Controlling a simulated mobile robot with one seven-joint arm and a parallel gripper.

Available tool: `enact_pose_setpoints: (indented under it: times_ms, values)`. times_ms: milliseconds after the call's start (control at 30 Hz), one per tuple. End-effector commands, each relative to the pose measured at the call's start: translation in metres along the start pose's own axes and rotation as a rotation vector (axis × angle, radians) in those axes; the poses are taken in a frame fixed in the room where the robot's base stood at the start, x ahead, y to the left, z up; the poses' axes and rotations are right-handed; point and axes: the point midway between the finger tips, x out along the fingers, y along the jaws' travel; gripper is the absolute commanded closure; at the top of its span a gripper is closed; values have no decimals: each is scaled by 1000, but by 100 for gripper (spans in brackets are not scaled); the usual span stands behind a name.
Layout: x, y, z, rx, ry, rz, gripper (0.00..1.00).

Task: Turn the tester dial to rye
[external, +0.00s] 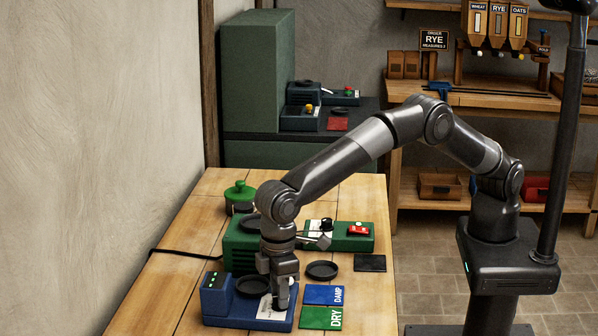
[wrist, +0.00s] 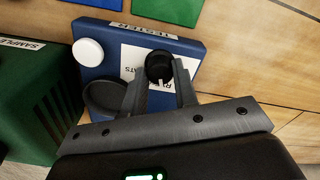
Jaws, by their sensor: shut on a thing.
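The tester is a low blue box (external: 230,312) near the front of the wooden table in the external view. The wrist view shows its blue top (wrist: 192,48) with a "TESTER" label. Its black round dial (wrist: 158,66) sits on a white card (wrist: 130,60), where only part of the lettering shows, including "ATS". The dial's white mark points toward my gripper in the wrist view; which grain it indicates is unclear. My gripper (wrist: 162,76) is shut on the dial, one finger on each side. In the external view my gripper (external: 281,300) reaches down over the tester and hides the dial.
A white round button (wrist: 88,52) and a dark cup (wrist: 105,97) are beside the dial. A green machine (wrist: 30,110) labelled "SAMPLE" stands close by. A blue DAMP mat (external: 322,294) and a green DRY mat (external: 318,318) lie right of the tester. A black dish (external: 322,270) is behind them.

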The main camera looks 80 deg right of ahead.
Motion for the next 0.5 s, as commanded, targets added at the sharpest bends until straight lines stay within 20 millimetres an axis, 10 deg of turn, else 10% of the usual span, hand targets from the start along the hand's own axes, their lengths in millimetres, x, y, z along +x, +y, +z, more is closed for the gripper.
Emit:
enact_pose_setpoints:
  times_ms: [67,100,500]
  values:
    - [0,0,0,0,0,0,96]
    - [0,0,0,0,0,0,70]
    - [0,0,0,-1,0,0,52]
